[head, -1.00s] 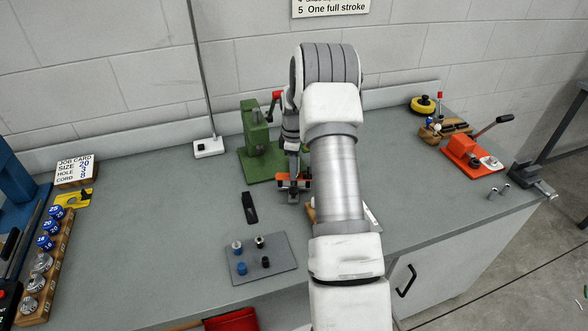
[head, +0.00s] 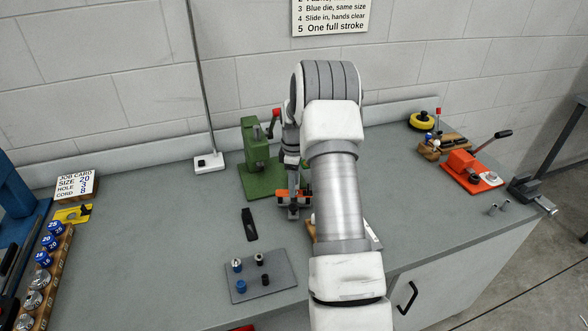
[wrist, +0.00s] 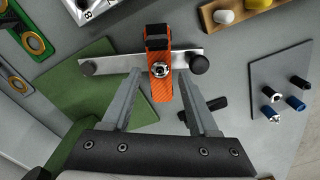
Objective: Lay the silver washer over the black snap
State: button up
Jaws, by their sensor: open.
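A silver ring with a dark centre (wrist: 159,69), which looks like the washer, lies on an orange strap (wrist: 161,90) in the wrist view. The dark centre may be the black snap; I cannot tell how the ring sits on it. The strap lies across a metal bar (wrist: 112,65) with dark knobs at its ends. My gripper (wrist: 160,74) is open, its fingers on either side of the strap near the ring, seemingly empty. In the head view the orange strap (head: 281,194) shows beside my wrist, and the ring cannot be made out.
A green press (head: 257,160) stands just behind. A grey plate (head: 282,286) with several small blue, black and silver pieces lies in front. A black strip (head: 249,225) lies left of my gripper. An orange lever tool (head: 470,172) stands at right. The bench's left middle is clear.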

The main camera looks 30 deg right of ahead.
notch_tip(320, 180, up, 16)
jog(key=s+a+r+m+t, duration=0.15)
jog(key=s+a+r, duration=0.25)
jog(key=a+r, duration=0.5)
jog(key=s+a+r+m+t+h, duration=0.1)
jog(key=s+a+r+m, duration=0.2)
jog(key=s+a+r, duration=0.35)
jog(key=s+a+f+m+t, duration=0.1)
jog(key=s+a+f+m, duration=0.1)
jog(key=s+a, duration=0.3)
jog(key=s+a+f+m+t+y, duration=0.1)
jog(key=s+a, duration=0.4)
jog(key=s, duration=0.9)
jog(key=shift+a+f+m+t, duration=0.3)
jog(key=shift+f+m+t, duration=0.25)
jog(key=shift+f+m, duration=0.3)
jog(key=shift+d+f, duration=0.1)
